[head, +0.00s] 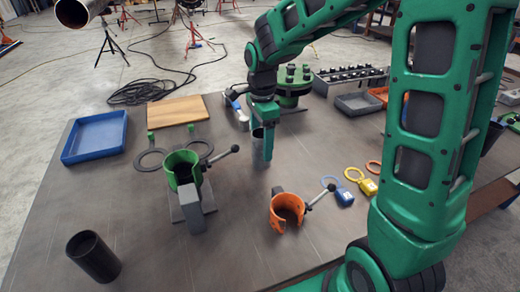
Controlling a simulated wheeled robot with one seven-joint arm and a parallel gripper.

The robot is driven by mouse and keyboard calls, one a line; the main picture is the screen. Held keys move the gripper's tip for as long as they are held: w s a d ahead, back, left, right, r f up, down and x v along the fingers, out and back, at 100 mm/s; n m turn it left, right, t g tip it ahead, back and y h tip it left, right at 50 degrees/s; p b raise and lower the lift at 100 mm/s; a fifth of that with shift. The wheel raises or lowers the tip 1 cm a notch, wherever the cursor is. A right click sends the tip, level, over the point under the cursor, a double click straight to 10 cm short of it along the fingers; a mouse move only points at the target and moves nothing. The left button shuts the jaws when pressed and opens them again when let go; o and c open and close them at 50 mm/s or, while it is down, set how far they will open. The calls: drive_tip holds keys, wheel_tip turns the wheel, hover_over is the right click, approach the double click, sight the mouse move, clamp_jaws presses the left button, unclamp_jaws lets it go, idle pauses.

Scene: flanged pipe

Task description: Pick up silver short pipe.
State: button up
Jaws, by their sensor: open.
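The silver short pipe (258,151) stands upright near the middle of the table. My gripper (262,128) points down at its upper part. One green finger is plain along the pipe's right side; the other is harder to make out. The jaws are open, and I cannot tell whether a finger touches the pipe.
A green clamp (182,166) with a lever stands to the left, and an orange clamp (286,209) is in front. A black pipe (93,257) stands at the front left. A blue tray (95,137), a wooden board (176,111) and a green flange (292,88) lie farther back.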

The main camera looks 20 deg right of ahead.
drive_tip(key=shift+f, duration=1.15)
drive_tip(key=shift+r, duration=0.1)
drive_tip(key=c, duration=1.4)
